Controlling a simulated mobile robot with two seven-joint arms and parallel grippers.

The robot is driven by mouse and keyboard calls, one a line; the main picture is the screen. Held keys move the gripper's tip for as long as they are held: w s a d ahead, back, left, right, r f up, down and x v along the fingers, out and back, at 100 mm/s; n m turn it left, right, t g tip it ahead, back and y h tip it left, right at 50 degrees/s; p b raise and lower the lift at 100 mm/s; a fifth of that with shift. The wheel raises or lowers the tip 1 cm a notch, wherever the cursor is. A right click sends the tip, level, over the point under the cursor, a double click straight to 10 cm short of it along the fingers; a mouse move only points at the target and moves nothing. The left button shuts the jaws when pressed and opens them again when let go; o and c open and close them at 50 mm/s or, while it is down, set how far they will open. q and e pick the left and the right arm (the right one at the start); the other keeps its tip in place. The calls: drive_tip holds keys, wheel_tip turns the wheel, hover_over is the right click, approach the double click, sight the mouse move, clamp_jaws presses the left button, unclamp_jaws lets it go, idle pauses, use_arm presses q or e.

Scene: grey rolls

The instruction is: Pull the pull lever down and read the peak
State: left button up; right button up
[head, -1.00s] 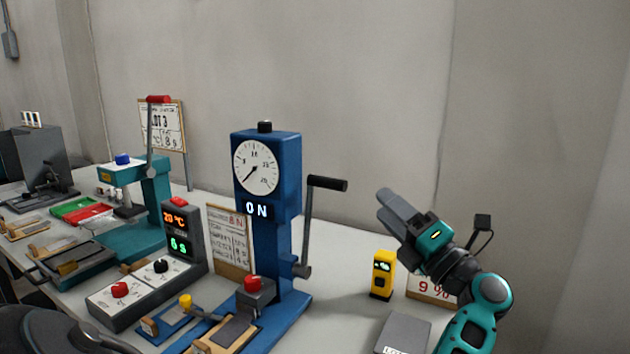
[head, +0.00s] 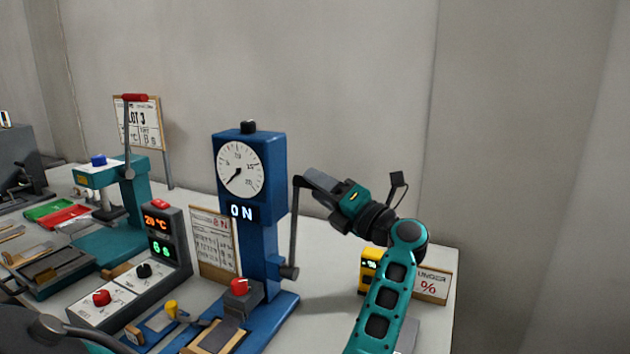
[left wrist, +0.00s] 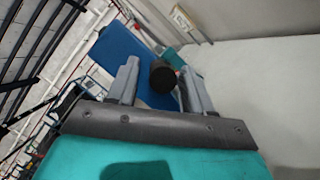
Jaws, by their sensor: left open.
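The blue pull tester stands mid-table in the head view, with a white round dial (head: 240,169) whose needle points to the lower left. Its lit display (head: 242,212) reads "ON". The pull lever (head: 294,230) rises on the tester's right side and stands upright. My left gripper (head: 309,181) is at the top of the lever, coming from the right and mostly covering the handle. In the left wrist view the dark round handle end (left wrist: 163,76) lies between the two open grey fingers, nearer the right one. Whether they touch it cannot be told. My right gripper is not identifiable.
A yellow device (head: 370,268) and a framed sign (head: 432,285) stand right of the tester, partly behind my arm. A red-topped button box (head: 239,292) sits at the tester's base. A teal press (head: 128,175) and a grey control box (head: 165,240) stand left.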

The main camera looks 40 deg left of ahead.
use_arm(q)
drive_tip(key=shift+x, duration=0.85)
drive_tip(key=shift+c, duration=0.2)
clamp_jaws()
